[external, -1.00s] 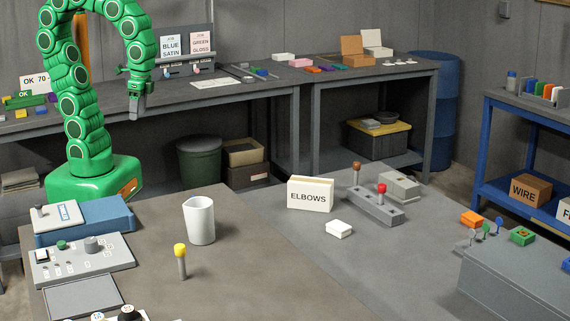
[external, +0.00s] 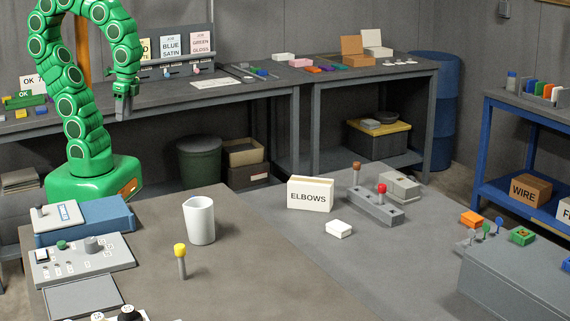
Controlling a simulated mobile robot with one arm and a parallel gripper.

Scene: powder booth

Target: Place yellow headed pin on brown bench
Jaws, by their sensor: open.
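That part is the brown bench (external: 255,275), a brownish-grey top. My gripper (external: 123,114) hangs pointing down from the green arm, high up and well apart from the pin, in front of the back bench in the picture. It is open and holds nothing that I can see; its fingers are small here.
A white beaker (external: 200,220) stands just behind the pin. Control boxes (external: 82,256) lie to its left. An ELBOWS box (external: 310,194) and a grey holder with brown and red headed pins (external: 376,208) stand on the greyer surface. The brown bench's front middle is clear.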

